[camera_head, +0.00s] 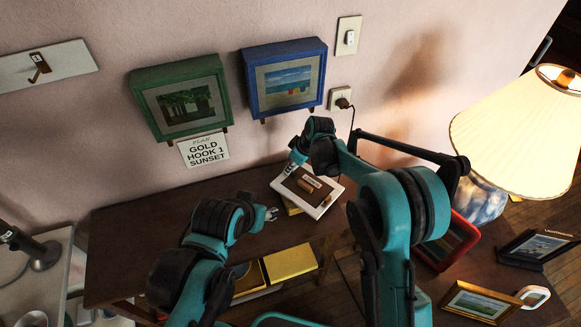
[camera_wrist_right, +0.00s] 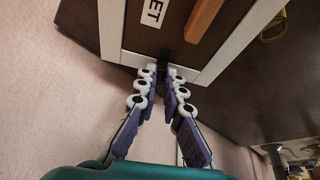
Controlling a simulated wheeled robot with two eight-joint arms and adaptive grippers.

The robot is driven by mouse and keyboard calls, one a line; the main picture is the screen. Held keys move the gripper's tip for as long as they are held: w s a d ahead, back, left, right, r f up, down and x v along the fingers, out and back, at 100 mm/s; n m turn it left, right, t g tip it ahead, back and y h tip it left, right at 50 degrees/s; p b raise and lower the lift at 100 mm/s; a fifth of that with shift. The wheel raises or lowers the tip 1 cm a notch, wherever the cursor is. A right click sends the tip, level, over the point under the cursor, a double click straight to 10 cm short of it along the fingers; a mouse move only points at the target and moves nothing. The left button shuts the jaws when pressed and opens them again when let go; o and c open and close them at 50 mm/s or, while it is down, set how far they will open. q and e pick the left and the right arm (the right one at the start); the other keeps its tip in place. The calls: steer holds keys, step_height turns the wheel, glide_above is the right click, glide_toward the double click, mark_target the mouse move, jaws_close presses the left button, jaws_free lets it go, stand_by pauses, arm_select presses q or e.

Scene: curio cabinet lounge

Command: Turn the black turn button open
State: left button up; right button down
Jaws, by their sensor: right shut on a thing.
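The black turn button (camera_wrist_right: 180,73) sits at the edge of the brown back panel (camera_wrist_right: 160,35) of a white frame (camera_wrist_right: 215,65), beside a wooden bar (camera_wrist_right: 204,18) and a label ending in "ET". My right gripper (camera_wrist_right: 168,77) is shut on the turn button, whose visible part is small and dark between the fingertips. In the head view the white frame (camera_head: 326,207) lies back up on the brown table, and my right gripper (camera_head: 295,157) reaches its far left corner. The button is hidden there. My left gripper (camera_head: 271,214) is empty and looks open, left of the frame.
The brown table (camera_head: 140,235) is clear at left. A yellow box (camera_head: 290,263) sits below its front edge. A lamp (camera_head: 520,125) and more frames stand at right.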

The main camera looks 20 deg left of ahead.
steer(key=n+g, duration=0.1)
steer(key=n, duration=0.1)
steer(key=n+p, duration=0.1)
steer(key=n, duration=0.1)
steer(key=shift+w+n+g, duration=0.3)
steer(key=shift+w+g, duration=0.05)
steer(key=shift+g, duration=0.05)
steer(key=n+g, duration=0.1)
steer(key=n, duration=0.1)
steer(key=n+p, duration=0.1)
steer(key=n, duration=0.1)
steer(key=shift+w+n+g, duration=0.2)
steer(key=shift+n+g, duration=0.2)
steer(key=c, duration=1.6)
jaws_free()
steer(key=shift+c, duration=0.2)
steer(key=shift+r, duration=0.1)
steer(key=v, duration=1.1)
steer(key=shift+w+r, duration=0.15)
steer(key=shift+r, duration=0.25)
